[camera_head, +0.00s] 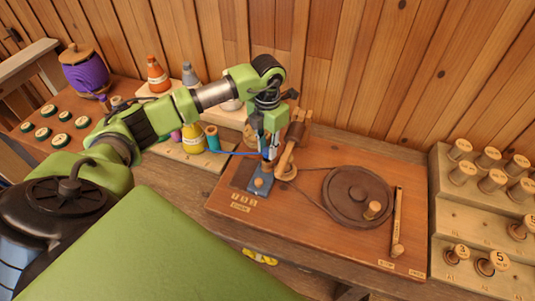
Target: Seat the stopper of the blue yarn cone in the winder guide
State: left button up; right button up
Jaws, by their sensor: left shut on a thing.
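My left gripper (268,152) reaches in from the left and points down over the winder board (315,212). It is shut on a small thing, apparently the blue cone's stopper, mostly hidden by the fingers. A blue strand (236,153) runs from the left, near the cones, to the fingertips. Just below is a blue plate (260,186) with a small wooden knob. A wooden upright (289,156) stands close to the right of the fingers; I cannot tell which part is the guide, or whether the held thing touches it. The blue cone itself is not clearly visible. My right gripper is not in view.
A round brown wheel (357,195) with a knob and a belt sits on the board's right. A stepped rack of spools (480,230) stands at far right. An orange cone (157,75), yellow cone (192,139) and purple pot (86,73) stand left.

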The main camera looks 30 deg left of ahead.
pick_arm(q)
jog(key=shift+f+b, duration=0.8)
jog(key=shift+f, duration=0.35)
jog(key=o, duration=1.1)
jog(key=shift+r, duration=0.15)
jog(key=shift+o, duration=0.2)
jog(key=shift+r, duration=0.1)
notch_tip(320, 180, up, 9)
jog(key=p, duration=0.5)
jog(key=shift+p, duration=0.4)
